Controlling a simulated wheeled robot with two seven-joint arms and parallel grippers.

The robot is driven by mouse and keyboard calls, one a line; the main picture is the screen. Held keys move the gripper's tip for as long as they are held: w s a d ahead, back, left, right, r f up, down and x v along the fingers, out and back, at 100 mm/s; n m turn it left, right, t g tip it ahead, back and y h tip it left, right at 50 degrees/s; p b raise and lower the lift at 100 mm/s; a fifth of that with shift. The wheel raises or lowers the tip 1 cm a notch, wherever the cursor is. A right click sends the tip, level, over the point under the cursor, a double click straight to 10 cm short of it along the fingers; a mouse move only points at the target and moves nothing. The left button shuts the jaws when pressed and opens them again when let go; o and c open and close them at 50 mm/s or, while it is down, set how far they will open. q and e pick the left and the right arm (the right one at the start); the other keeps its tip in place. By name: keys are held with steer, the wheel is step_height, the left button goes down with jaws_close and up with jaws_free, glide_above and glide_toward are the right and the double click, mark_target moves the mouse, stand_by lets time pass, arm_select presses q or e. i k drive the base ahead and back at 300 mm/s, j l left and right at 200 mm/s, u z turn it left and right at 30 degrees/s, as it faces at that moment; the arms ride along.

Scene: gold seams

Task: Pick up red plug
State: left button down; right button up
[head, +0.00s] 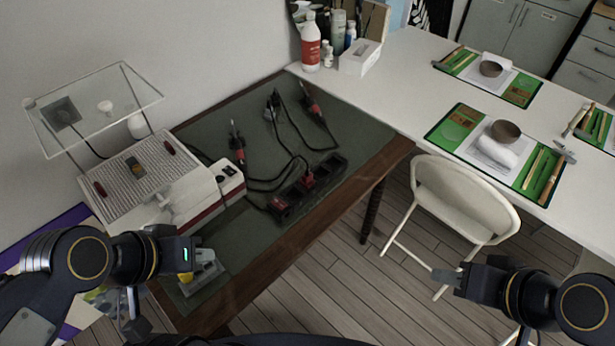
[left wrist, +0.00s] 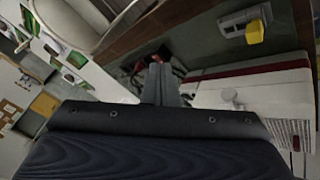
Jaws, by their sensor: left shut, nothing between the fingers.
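A red plug (head: 308,180) sits in a black power strip (head: 325,172) on the dark green mat; a second red part (head: 280,203) shows at the strip's near end. My left gripper (head: 207,256) is shut and empty, at the near left of the strip and well apart from it. In the left wrist view its fingers (left wrist: 166,84) are together, and the strip with something red (left wrist: 150,58) shows beyond the tips, partly hidden. My right gripper (head: 446,276) is over the floor beside the chair, far from the plug; its finger gap is unclear.
A white and red machine (head: 150,175) with a glass shelf (head: 95,105) stands left of the strip. Red-handled tools (head: 237,140) and black cables lie behind it. A yellow sponge holder (left wrist: 255,30) is near my left gripper. A white chair (head: 455,200) stands right.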

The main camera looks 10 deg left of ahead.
mark_target(306, 182)
steer(key=i+l, duration=0.4)
steer(key=l, duration=0.25)
steer(key=i+l+u, duration=0.1)
steer(key=i+l, duration=0.1)
steer(key=l, duration=0.1)
